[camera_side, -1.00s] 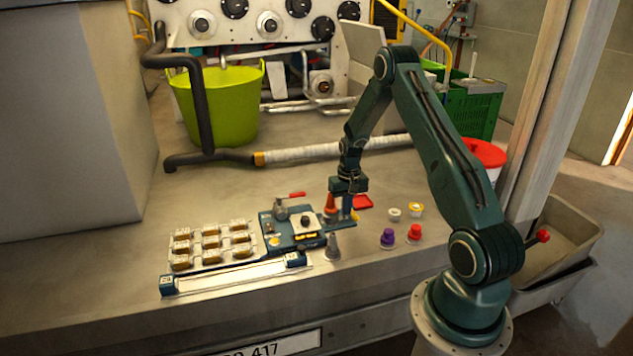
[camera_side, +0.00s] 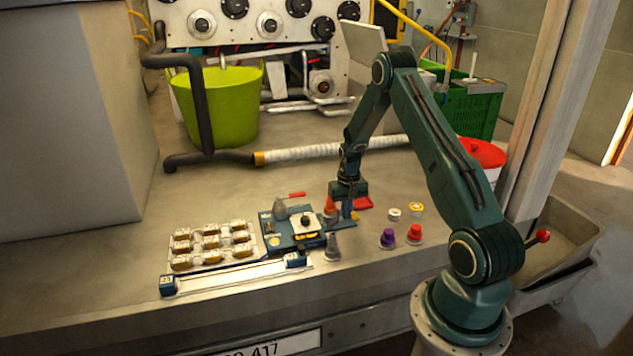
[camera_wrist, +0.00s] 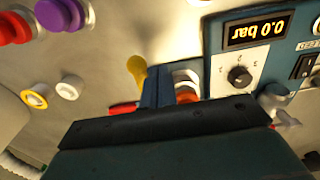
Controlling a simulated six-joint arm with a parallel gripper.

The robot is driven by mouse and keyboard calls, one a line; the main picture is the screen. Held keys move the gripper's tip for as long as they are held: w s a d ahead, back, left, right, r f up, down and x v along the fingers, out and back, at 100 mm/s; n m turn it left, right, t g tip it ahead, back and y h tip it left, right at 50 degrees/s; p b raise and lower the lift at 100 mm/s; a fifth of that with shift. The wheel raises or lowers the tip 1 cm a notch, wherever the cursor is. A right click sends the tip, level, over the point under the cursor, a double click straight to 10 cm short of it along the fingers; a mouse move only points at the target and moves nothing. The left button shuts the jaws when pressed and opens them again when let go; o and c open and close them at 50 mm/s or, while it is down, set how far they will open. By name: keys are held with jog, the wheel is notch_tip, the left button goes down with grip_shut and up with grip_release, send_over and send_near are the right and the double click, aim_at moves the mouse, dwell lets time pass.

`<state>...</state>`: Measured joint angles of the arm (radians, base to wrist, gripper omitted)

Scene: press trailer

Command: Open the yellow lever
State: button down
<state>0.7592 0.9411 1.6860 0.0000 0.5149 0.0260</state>
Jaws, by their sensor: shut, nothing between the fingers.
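The yellow lever (camera_wrist: 137,68) shows in the wrist view as a rounded yellow end beside my finger tips, partly hidden by them. A small yellow bit of it shows in the side view (camera_side: 354,215), at the right side of the blue press unit (camera_side: 283,240). My gripper (camera_side: 346,216) points down over that right side of the unit. In the wrist view its fingers (camera_wrist: 156,82) are closed together with nothing between them. They are right next to the lever; I cannot tell whether they touch it.
Purple (camera_side: 388,237) and red (camera_side: 414,233) knobs lie to the right. A tray of yellow-brown pieces (camera_side: 258,252) is at the left. The display (camera_wrist: 257,30) reads 0.0 bar.

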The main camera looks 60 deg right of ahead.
jog(key=shift+s+d, duration=0.1)
jog(key=shift+s+d, duration=0.8)
jog(key=shift+s, duration=0.25)
jog(key=shift+s+d, duration=0.4)
jog(key=shift+d, duration=0.2)
jog(key=shift+s+d, duration=0.35)
jog(key=shift+d, duration=0.2)
